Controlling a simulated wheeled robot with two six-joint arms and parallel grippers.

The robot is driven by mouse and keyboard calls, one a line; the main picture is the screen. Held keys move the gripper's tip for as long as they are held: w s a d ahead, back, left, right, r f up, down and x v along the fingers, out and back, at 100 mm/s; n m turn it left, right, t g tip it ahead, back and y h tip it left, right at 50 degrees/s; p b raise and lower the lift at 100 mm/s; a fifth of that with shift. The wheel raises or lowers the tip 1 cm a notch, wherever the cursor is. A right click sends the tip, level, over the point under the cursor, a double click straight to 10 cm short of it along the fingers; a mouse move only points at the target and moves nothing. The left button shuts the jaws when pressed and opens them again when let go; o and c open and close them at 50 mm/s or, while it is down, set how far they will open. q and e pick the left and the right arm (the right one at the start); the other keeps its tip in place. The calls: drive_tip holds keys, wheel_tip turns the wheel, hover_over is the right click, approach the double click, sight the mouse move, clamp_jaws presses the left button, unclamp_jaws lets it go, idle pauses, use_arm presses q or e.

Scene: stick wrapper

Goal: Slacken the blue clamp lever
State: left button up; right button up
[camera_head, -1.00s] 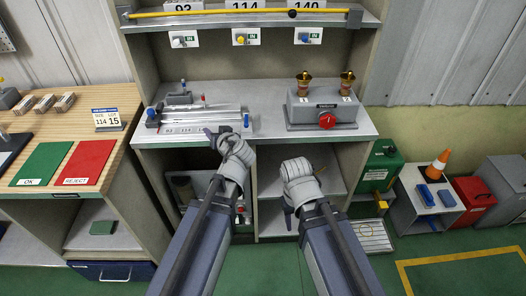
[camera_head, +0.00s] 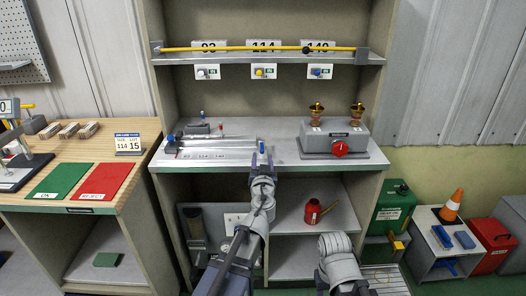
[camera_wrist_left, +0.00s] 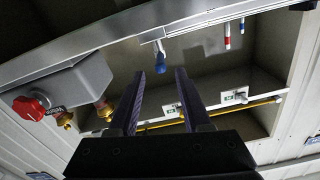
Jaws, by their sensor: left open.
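The blue clamp lever (camera_head: 262,147) stands at the right end of the metal ruled fixture (camera_head: 212,152) on the bench top. In the left wrist view the blue lever (camera_wrist_left: 160,66) hangs in the upper middle, in line with the gap between my fingers. My left gripper (camera_head: 262,160) is open and empty at the bench's front edge, just short of the lever. I cannot tell whether a finger touches it. My right arm's wrist (camera_head: 337,252) is low in front of the shelves; its fingers do not show clearly.
A grey box with a red knob (camera_head: 340,149) and brass fittings stands right of the fixture. Small red-tipped and blue-tipped pieces (camera_wrist_left: 228,36) show in the left wrist view. A yellow rod (camera_head: 250,48) lies along the upper shelf. A red can (camera_head: 315,211) stands below the bench.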

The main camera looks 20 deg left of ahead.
sight(262, 147)
use_arm(q)
drive_tip(key=x, duration=0.7)
drive_tip(key=shift+f, duration=0.1)
drive_tip(key=shift+s, duration=0.1)
clamp_jaws()
idle(1.1)
